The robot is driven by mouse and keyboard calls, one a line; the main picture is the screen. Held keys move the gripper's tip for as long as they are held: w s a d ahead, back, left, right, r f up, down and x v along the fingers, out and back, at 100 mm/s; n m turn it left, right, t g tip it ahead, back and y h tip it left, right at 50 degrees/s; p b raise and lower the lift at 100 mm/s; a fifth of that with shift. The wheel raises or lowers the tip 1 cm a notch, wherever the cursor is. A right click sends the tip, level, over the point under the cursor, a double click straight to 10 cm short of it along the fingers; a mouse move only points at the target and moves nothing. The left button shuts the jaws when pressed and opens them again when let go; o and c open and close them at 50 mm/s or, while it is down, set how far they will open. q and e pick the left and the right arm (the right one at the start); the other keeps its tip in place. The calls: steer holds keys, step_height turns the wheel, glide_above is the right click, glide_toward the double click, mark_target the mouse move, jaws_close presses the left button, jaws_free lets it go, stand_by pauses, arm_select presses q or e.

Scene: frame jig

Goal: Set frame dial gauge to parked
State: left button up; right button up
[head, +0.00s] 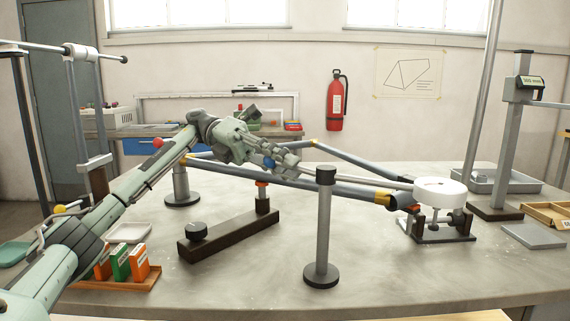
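The bicycle-like frame (330,187) of grey-blue tubes with yellow joints lies across the jig, held up by a grey post (323,230) and other supports. A white round drum-like part (440,191) sits at its right end above a dark bracket; I cannot tell whether this is the dial gauge. My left gripper (288,163) is over the frame's left part, close to a blue knob (268,162). Its fingers are small and overlap the tubes, so I cannot tell whether they are open or touching anything. My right gripper is out of view.
A dark bar (229,235) with a black knob lies on the grey table (400,277). Orange and green boxes (121,262) stand at the left front. A column with a small display (529,83) and a grey tray (500,180) stand at right. The front middle is clear.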

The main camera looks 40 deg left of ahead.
arm_select(q)
steer(key=shift+o, duration=0.5)
steer(key=v, duration=0.7)
steer(key=shift+a, duration=0.25)
